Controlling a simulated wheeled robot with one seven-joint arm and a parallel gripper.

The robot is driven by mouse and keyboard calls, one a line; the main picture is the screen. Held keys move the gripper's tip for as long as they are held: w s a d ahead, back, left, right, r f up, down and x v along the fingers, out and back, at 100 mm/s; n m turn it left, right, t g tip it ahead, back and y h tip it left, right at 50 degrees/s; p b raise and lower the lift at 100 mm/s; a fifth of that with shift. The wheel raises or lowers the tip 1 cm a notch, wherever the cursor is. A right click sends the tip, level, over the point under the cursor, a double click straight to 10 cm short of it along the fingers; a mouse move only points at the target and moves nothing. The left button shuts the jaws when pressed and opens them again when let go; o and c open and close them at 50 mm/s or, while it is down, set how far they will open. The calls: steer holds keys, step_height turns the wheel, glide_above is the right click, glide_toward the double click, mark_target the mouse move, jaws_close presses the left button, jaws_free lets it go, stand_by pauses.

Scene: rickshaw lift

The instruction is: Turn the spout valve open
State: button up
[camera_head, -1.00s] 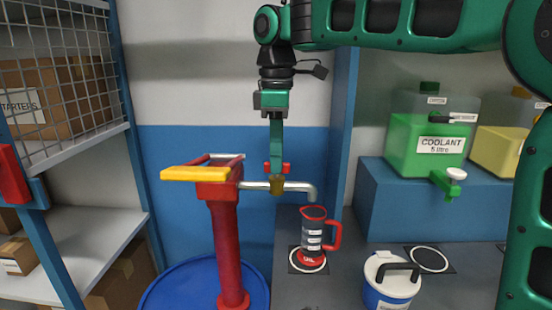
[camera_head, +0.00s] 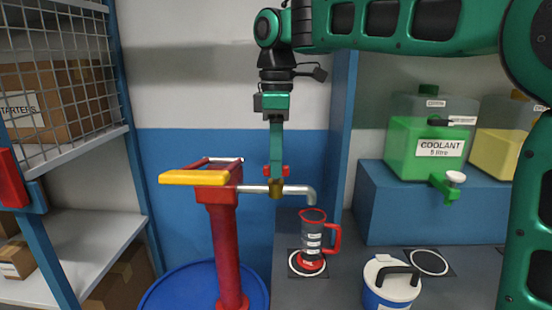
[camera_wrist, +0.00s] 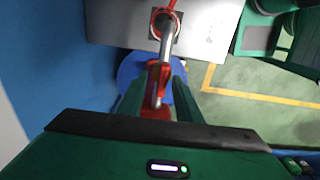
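A hand pump with a red post (camera_head: 226,250) and yellow handle (camera_head: 195,177) stands left of centre in the head view. Its silver spout (camera_head: 299,190) runs right and bends down at the tip. A brass valve (camera_head: 276,191) sits on the spout, with a red valve handle (camera_head: 285,171) above it. My gripper (camera_head: 276,174) points straight down at this handle; a green finger hides its middle. In the wrist view, my two fingers (camera_wrist: 158,100) stand apart on either side of red parts and the silver pipe. Whether they press on the valve handle is unclear.
A clear jug with red rim (camera_head: 313,240) stands below the spout tip. A white-and-blue canister (camera_head: 391,287) is to its right. A green coolant container (camera_head: 425,150) sits on a blue ledge. A shelf rack (camera_head: 75,245) stands left; a blue drum (camera_head: 175,288) is below the pump.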

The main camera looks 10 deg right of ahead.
step_height(320, 180, up, 11)
steer(key=shift+f, duration=0.15)
stand_by(1.0)
